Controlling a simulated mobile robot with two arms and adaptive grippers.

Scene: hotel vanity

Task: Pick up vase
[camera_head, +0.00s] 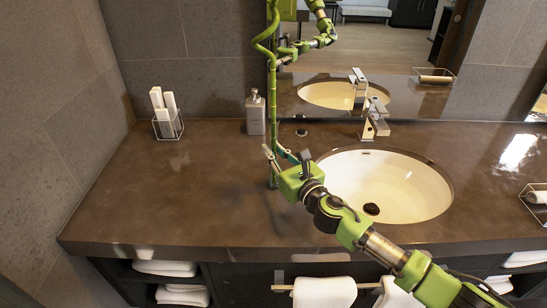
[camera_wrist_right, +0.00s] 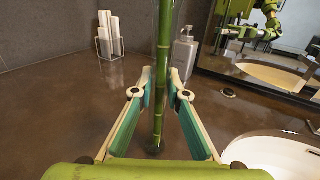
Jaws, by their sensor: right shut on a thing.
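A tall, thin green bamboo stalk (camera_head: 272,105) stands upright over the counter left of the sink, with a curl near its top. My right gripper (camera_head: 275,158) is shut on the stalk low down. In the right wrist view the stalk (camera_wrist_right: 161,45) rises between the two fingertips (camera_wrist_right: 160,78). Its lower end is close to the counter, and I cannot tell whether it touches. My left gripper is not in view.
A grey soap dispenser (camera_head: 255,113) stands just behind the stalk. A wire holder (camera_head: 168,127) with white rolls is at the back left. The sink (camera_head: 400,190), faucet (camera_head: 375,120) and mirror (camera_head: 390,60) lie to the right. The counter's left front (camera_head: 170,205) is clear.

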